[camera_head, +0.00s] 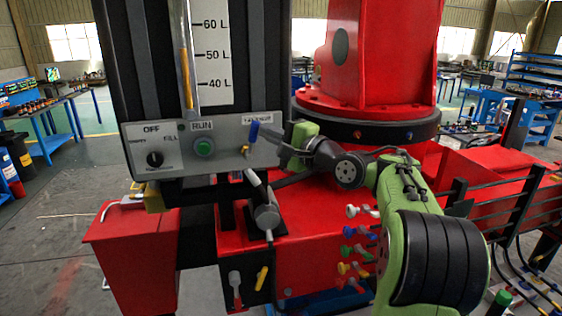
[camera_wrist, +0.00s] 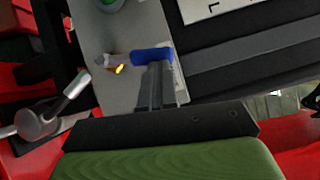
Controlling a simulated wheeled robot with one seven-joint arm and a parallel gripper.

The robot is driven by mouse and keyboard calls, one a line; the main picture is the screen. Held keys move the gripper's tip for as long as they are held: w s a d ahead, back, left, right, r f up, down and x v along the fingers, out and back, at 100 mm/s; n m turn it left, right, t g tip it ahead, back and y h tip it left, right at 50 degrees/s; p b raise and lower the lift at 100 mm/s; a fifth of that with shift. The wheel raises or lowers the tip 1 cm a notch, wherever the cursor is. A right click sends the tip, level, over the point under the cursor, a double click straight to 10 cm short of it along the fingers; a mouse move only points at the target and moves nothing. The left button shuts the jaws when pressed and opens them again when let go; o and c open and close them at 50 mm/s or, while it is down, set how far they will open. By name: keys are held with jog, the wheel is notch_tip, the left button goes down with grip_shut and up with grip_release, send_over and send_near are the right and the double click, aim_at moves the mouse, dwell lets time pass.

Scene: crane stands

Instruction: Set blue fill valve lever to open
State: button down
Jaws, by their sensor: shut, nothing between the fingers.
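The blue fill valve lever (camera_head: 254,131) stands up at the right end of the grey control panel (camera_head: 225,150). In the wrist view the blue lever (camera_wrist: 152,56) lies across the tips of my gripper (camera_wrist: 154,72). The fingers are together, with the lever at their ends and not between them; I cannot tell whether they touch it. A small brass fitting (camera_wrist: 120,69) sits beside the lever. In the head view my green arm comes from the right and its end is close to the lever. The label near the lever is partly hidden and unreadable.
The panel also carries a black selector knob (camera_head: 155,159) and a green RUN button (camera_head: 204,147). A sight tube (camera_head: 186,60) with a litre scale (camera_head: 213,50) rises above it. Several coloured levers (camera_head: 350,232) are on the red body near my arm.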

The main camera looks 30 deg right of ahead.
jog(key=shift+w+a+r+p, duration=0.15)
jog(key=shift+a+r+p, duration=0.25)
jog(key=shift+a+p, duration=0.15)
jog(key=shift+a, duration=0.1)
dwell(0.4)
